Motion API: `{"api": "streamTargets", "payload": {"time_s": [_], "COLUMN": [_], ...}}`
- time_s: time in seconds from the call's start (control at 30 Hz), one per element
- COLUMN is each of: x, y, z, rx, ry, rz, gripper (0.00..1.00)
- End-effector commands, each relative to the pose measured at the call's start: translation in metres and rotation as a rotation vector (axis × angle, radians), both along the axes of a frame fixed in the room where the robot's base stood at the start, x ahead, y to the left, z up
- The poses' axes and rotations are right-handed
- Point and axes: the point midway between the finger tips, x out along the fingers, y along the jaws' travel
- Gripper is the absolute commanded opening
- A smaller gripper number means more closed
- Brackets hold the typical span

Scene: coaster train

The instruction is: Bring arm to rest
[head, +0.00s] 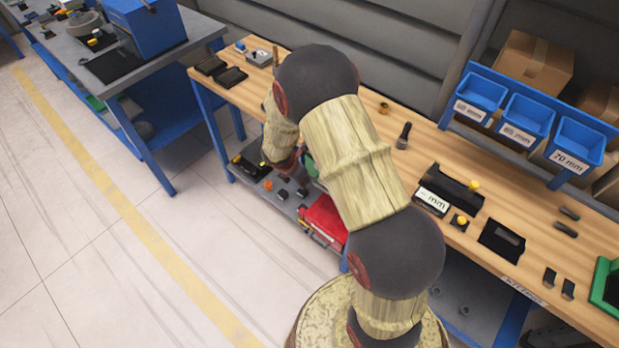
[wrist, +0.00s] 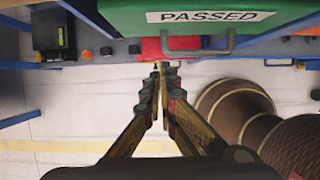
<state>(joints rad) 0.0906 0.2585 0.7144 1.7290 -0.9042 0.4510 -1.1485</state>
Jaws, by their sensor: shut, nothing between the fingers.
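My gripper shows in the wrist view (wrist: 160,68) with its fingers brought together at the tips and nothing between them. It points over the pale floor toward the lower shelf of the workbench. A green case (wrist: 180,44) marked "PASSED" lies beyond the fingertips in the wrist view. A red toolbox (head: 322,222) sits on the lower shelf, and part of it shows behind the green case.
Blue bins (head: 527,115) marked in mm stand at the back of the workbench. Black fixtures (head: 502,241) lie on its top. A second bench (head: 88,75) with a blue machine (head: 146,25) stands at the upper left. The floor (head: 90,230) at left is clear.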

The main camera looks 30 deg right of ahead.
Motion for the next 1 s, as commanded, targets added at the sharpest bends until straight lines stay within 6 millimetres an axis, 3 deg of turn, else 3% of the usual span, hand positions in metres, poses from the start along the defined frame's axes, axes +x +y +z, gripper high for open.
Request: {"api": "streamTargets", "payload": {"time_s": [0.03,0.1,0.4,0.83,1.0], "x": [0.002,0.0,-0.007,-0.009,-0.016], "y": [0.003,0.009,0.027,0.031,0.029], "z": [0.021,0.036,0.08,0.089,0.088], "rx": [-0.001,-0.001,0.0,0.001,0.009], "ry": [-0.01,-0.011,-0.006,-0.01,-0.04], "rz": [-0.002,0.0,-0.002,-0.013,-0.168], "gripper": [0.0,0.0,0.0,0.0,0.0]}}
